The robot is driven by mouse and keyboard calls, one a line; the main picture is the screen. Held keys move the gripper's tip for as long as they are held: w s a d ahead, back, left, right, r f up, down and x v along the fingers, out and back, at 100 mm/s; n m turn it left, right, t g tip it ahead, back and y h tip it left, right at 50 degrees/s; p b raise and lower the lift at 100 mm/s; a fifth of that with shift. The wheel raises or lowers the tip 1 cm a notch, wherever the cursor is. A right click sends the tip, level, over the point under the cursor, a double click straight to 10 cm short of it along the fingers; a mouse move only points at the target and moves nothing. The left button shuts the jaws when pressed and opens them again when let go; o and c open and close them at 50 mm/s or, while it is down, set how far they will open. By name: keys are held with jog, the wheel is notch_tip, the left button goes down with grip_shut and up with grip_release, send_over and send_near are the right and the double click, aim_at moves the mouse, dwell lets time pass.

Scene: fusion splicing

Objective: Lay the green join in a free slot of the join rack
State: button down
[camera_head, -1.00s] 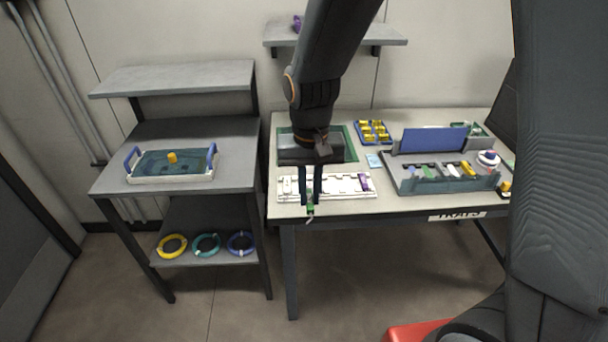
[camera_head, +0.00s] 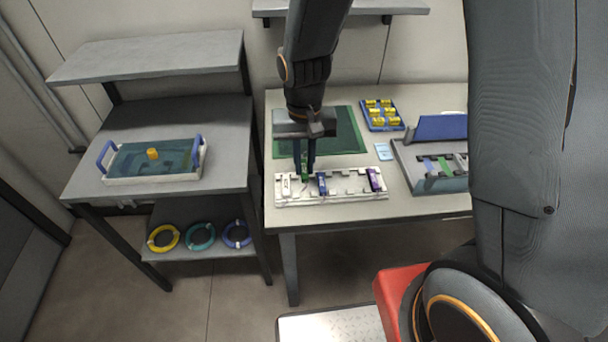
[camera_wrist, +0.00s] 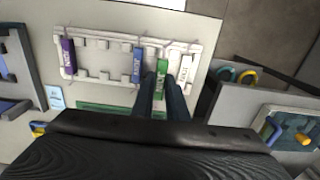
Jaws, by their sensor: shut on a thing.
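The white join rack (camera_head: 347,194) lies near the front edge of the right table; the wrist view shows it too (camera_wrist: 105,61). It holds a white join (camera_head: 286,186) at one end, a blue join (camera_head: 322,184), and a purple join (camera_head: 374,180) at the other end. My gripper (camera_head: 304,176) points down at the rack, shut on the green join (camera_wrist: 162,68). The green join is between the white and blue joins, lined up alongside them. I cannot tell whether it touches the slot. The fingers partly hide it.
A green mat (camera_head: 345,135) lies behind the rack. A blue tray of yellow pieces (camera_head: 381,115) and a grey splicing station (camera_head: 430,170) stand farther right. The rack has a free stretch between the blue and purple joins. A shelf unit (camera_head: 180,115) stands left.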

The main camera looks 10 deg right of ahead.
aim_at(304, 187)
jog(key=shift+f+p, duration=0.4)
jog(key=shift+f, duration=2.15)
jog(key=shift+f, duration=0.1)
jog(key=c, duration=1.7)
grip_release()
jog(key=shift+c, duration=0.2)
notch_tip(304, 187, up, 12)
jog(key=shift+b, duration=1.1)
jog(key=s+d+t, duration=0.1)
jog(key=s+d, duration=0.6)
jog(key=d, duration=0.6)
jog(key=shift+s+r, duration=0.3)
jog(key=shift+s, duration=0.05)
jog(key=shift+a, duration=0.1)
